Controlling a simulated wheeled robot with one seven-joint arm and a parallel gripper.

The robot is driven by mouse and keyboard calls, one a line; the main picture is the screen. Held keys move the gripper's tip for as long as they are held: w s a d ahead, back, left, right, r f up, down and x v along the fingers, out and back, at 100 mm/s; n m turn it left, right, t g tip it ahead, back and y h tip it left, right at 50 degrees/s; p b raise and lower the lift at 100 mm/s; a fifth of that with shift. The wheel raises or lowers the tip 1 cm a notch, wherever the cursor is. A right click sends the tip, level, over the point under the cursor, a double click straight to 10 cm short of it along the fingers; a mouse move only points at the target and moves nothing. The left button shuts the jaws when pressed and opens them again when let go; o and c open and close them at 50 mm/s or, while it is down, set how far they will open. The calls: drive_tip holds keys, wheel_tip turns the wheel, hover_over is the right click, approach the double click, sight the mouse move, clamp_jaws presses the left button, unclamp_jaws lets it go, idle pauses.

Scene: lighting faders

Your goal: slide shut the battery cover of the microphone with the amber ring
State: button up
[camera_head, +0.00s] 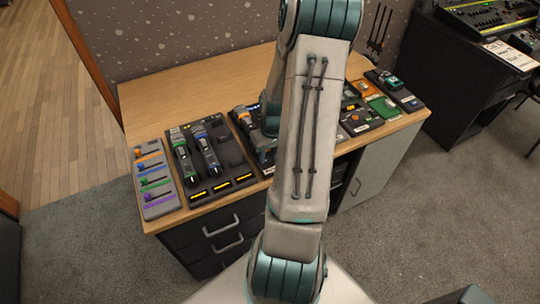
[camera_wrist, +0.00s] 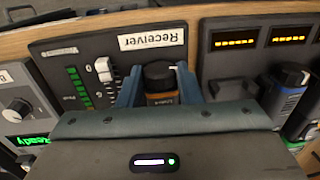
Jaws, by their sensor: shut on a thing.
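The microphone with the amber ring (camera_head: 241,113) lies on the dark receiver board (camera_head: 237,122), left of my arm, in the head view. My arm hides part of that board. In the wrist view my gripper (camera_wrist: 159,82) is shut, with its blue fingers on both sides of a dark rounded microphone end (camera_wrist: 158,74) that has an orange patch below it. I cannot tell the cover apart from the body there, or how far it is slid. In the head view my gripper (camera_head: 265,145) is partly hidden behind my arm.
The receiver board has a white fader cap (camera_wrist: 104,68) close to the left finger. A dock (camera_head: 212,153) beside it holds microphones with green and blue rings. A board of coloured faders (camera_head: 155,181) stands at the left end. The back of the wooden top (camera_head: 190,85) is clear.

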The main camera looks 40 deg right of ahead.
drive_tip(key=shift+w+d, duration=0.3)
drive_tip(key=shift+w, duration=0.8)
drive_tip(key=shift+w+d, duration=0.25)
drive_tip(key=shift+w, duration=0.8)
drive_tip(key=o, duration=1)
drive_tip(key=shift+w, duration=0.1)
drive_tip(key=r, duration=0.9)
drive_tip(key=d+r, duration=0.1)
drive_tip(key=r, duration=0.3)
drive_tip(key=shift+d+r+b, duration=0.1)
drive_tip(key=shift+r+b, duration=0.2)
drive_tip(key=shift+r, duration=0.1)
